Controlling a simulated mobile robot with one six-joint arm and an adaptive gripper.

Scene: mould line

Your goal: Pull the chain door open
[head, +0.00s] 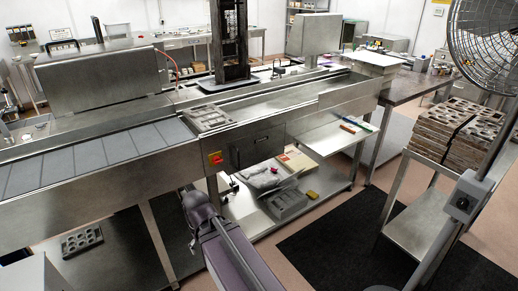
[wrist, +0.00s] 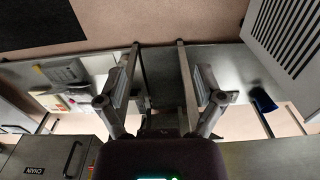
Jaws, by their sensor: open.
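The chain door (head: 262,141) is a dark grey panel with a dark upright bar handle (head: 237,157) in the front side of the steel conveyor line. It looks closed. In the wrist view the door (wrist: 45,150) is at the lower left, its label upside down, with the dark handle (wrist: 71,159) beside the label. My gripper (wrist: 162,82) is open and empty in the wrist view, its two fingers spread wide. The handle lies outside the fingers, off to the lower left. In the head view my arm is low in front of the line; the fingers cannot be made out.
A red button on a yellow plate (head: 215,158) sits left of the door. A lower shelf (head: 240,213) below holds trays and boxes. A cart with stacked moulds (head: 462,132) and a fan (head: 492,40) stand right. A dark mat (head: 345,240) covers clear floor.

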